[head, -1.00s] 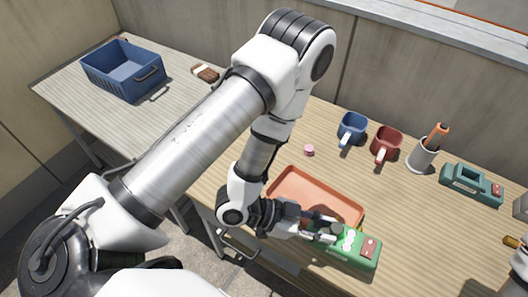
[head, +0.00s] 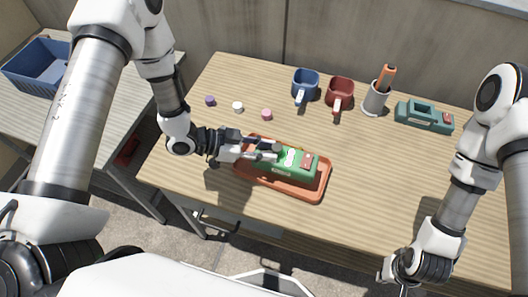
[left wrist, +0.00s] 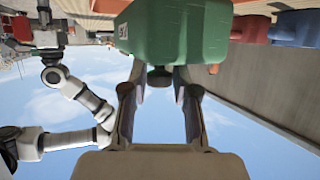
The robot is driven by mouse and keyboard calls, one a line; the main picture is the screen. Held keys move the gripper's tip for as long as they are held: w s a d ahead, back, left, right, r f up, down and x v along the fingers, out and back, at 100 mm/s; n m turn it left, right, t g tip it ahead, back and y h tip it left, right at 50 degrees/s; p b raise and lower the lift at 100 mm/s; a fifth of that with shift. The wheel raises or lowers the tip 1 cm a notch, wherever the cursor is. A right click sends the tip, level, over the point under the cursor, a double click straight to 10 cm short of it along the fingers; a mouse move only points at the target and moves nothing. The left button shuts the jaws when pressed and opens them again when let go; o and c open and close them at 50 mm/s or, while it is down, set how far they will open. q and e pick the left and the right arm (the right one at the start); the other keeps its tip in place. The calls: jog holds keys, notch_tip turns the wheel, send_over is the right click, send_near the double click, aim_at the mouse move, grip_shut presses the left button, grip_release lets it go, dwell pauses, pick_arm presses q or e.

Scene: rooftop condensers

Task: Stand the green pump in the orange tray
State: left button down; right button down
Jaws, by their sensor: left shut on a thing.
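The green pump (head: 300,164), with a pale panel and a red patch on top, is upright within the outline of the orange tray (head: 312,192) in the head view. I cannot tell whether its base touches the tray floor. My left gripper (head: 272,151) reaches in from the left and is shut on the pump's left end. In the left wrist view its fingers (left wrist: 160,82) close around a dark knob on the green pump (left wrist: 175,30). My right gripper (head: 402,280) is low at the right, partly cut off by the frame edge; its fingers are unclear.
The table right of the tray is clear.

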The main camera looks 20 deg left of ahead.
pick_arm(q)
jog(key=f+b, duration=0.2)
jog(key=w+a+f+b, duration=0.1)
jog(key=f, duration=0.1)
jog(key=shift+d+r, duration=0.1)
jog(key=shift+r, duration=0.1)
jog(key=shift+f, duration=0.2)
jog(key=c, duration=0.9)
grip_release()
jog(key=shift+r, duration=0.25)
jog(key=shift+a, duration=0.3)
jog(key=v, duration=1.1)
jog(key=shift+s+a+r+p, duration=0.15)
jog(key=shift+s+p, duration=0.05)
jog(key=shift+p, duration=0.15)
